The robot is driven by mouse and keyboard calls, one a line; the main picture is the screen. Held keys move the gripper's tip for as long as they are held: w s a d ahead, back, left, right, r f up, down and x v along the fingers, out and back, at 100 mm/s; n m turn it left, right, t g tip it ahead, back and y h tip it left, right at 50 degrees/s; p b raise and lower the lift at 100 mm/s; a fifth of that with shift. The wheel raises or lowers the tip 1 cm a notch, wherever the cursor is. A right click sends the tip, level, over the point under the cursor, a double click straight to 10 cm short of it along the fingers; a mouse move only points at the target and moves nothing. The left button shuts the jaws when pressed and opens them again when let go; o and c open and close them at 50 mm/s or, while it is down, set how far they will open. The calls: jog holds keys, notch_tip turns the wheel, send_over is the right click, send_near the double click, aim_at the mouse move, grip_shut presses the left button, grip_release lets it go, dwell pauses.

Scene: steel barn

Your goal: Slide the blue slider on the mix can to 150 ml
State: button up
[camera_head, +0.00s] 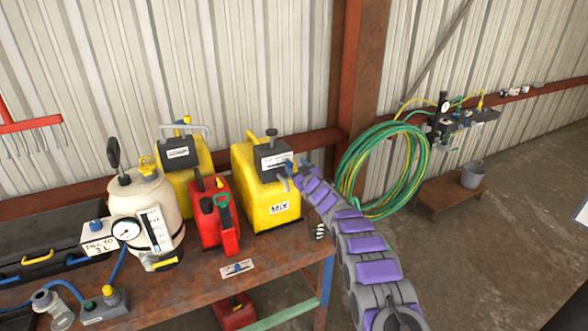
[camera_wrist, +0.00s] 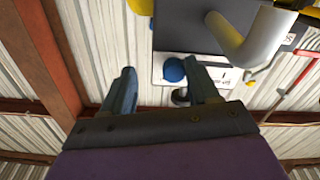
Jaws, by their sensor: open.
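The yellow mix can (camera_head: 255,200) stands at the right end of the bench, with a "MIX" label on its front. A dark box with a white scale plate (camera_head: 277,162) sits on its top. My gripper (camera_head: 293,172) is beside the right end of that plate. In the wrist view, the blue slider (camera_wrist: 174,70) is a round knob on the white plate (camera_wrist: 225,76). My open gripper (camera_wrist: 160,70) has one finger on each side of the knob, with a visible gap at the left finger. Contact at the right finger is unclear. The scale's numbers are not readable.
A second yellow can (camera_head: 188,175), a red can (camera_head: 214,215) and a cream sprayer tank (camera_head: 145,205) stand left of the mix can on the bench (camera_head: 285,255). A small card (camera_head: 237,268) lies in front. A green hose coil (camera_head: 385,165) hangs on the wall to the right.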

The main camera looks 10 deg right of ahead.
aim_at(290, 166)
jog(key=shift+a, duration=1.05)
jog(key=b+v, duration=0.1)
jog(key=v, duration=0.3)
jog(key=shift+s+d, duration=0.2)
jog(key=v, duration=1.2)
jog(key=shift+s+d+b, duration=0.2)
jog(key=shift+s+b, duration=0.1)
jog(key=shift+s, duration=0.05)
